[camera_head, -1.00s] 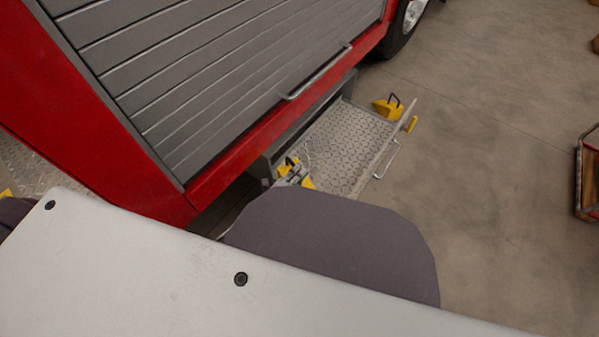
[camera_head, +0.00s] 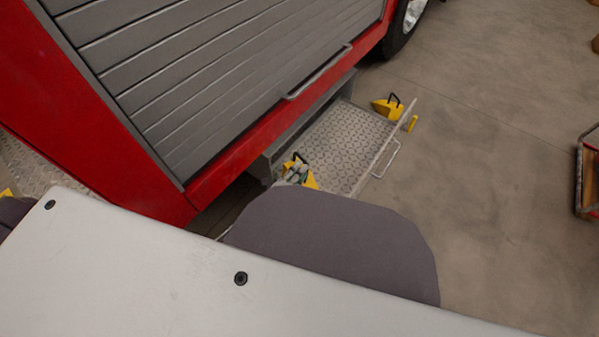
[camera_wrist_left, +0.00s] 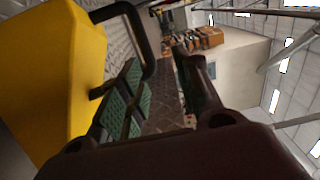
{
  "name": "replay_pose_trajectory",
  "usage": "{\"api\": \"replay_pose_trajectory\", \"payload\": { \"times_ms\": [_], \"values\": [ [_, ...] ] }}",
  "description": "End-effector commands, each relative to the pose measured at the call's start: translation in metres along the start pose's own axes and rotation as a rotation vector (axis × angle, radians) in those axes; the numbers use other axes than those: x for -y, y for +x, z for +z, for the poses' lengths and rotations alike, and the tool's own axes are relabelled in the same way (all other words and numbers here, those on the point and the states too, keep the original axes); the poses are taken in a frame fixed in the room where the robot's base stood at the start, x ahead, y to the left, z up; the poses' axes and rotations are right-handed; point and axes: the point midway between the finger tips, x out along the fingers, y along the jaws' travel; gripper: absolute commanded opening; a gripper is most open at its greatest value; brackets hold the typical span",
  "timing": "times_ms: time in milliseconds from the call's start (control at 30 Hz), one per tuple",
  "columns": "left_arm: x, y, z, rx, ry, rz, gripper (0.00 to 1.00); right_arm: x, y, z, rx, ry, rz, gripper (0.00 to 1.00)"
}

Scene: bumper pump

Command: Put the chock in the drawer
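The drawer (camera_head: 345,135) is pulled out below the vehicle's shutter; its floor is tread plate. One yellow chock (camera_head: 312,182) with a black handle is at the drawer's near end, partly hidden by my gripper and body. It looks large at the left of the left wrist view (camera_wrist_left: 50,75). I cannot tell whether it rests fully on the drawer floor. My left gripper (camera_head: 296,172) is beside its handle. In the wrist view the fingers (camera_wrist_left: 165,95) are apart with nothing between the green pads. A second yellow chock (camera_head: 385,108) sits at the drawer's far end. My right gripper is not visible.
The red vehicle body (camera_head: 225,180) and grey shutter (camera_head: 215,75) rise along the drawer's inner side. The drawer's front handle (camera_head: 388,160) faces clear concrete floor. A red-framed cart (camera_head: 588,175) stands at the right edge.

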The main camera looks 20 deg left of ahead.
Motion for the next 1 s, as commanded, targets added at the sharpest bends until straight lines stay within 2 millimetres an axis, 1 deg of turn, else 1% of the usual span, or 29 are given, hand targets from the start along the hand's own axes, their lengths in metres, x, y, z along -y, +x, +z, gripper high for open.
{"api": "replay_pose_trajectory", "payload": {
  "times_ms": [67, 267, 1000],
  "values": [
    [0.004, 0.0, 0.0, -0.001, 0.0, 0.0, 0.33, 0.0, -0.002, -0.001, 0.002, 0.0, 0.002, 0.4],
    [0.003, -0.017, 0.0, 0.0, 0.0, 0.001, 0.33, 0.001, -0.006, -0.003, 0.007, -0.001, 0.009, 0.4],
    [0.003, -0.104, 0.0, 0.0, 0.0, 0.002, 0.33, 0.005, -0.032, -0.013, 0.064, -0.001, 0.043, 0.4]
  ]
}}
